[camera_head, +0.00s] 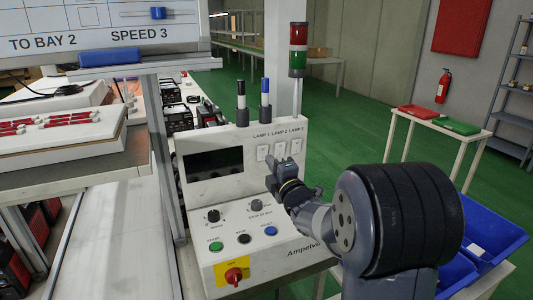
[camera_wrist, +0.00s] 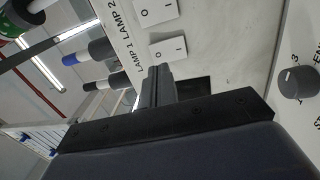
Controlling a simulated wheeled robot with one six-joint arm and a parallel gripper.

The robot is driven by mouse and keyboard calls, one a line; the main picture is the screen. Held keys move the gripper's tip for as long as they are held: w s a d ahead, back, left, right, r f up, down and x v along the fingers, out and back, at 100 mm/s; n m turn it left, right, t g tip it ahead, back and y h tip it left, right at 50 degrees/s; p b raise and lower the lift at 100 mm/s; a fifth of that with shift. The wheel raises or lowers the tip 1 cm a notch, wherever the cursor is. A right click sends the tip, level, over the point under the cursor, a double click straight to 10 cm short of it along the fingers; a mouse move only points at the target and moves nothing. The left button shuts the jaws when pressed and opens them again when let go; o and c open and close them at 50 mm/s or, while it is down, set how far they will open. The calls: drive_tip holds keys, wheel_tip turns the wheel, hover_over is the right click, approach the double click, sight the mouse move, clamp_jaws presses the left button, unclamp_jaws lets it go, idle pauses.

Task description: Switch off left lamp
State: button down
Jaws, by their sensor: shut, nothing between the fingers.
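The control panel (camera_head: 215,130) carries three white rocker switches along its upper right. The left one, labelled LAMP 1 (camera_head: 262,152), is beside the LAMP 2 switch (camera_head: 279,149) and the LAMP 3 switch (camera_head: 295,147). In the wrist view the LAMP 1 switch (camera_wrist: 168,48) shows its O and I marks; which side is pressed is unclear. My gripper (camera_head: 271,168) is in front of the panel, just below the switches in the head view. In the wrist view its shut, empty fingers (camera_wrist: 157,76) are beside the LAMP 1 switch; contact is unclear.
Knobs and buttons, including a red rotary switch (camera_head: 234,275), sit below. A cluttered bench (camera_head: 130,160) is left; blue bins (camera_head: 490,230) are right.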

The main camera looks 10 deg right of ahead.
sight(262, 149)
drive_tip(key=shift+p+x, duration=0.35)
drive_tip(key=shift+x, duration=1.6)
drive_tip(key=shift+b, duration=0.3)
drive_tip(key=shift+w, duration=0.15)
drive_tip(key=shift+r, duration=0.1)
drive_tip(key=shift+b, duration=0.3)
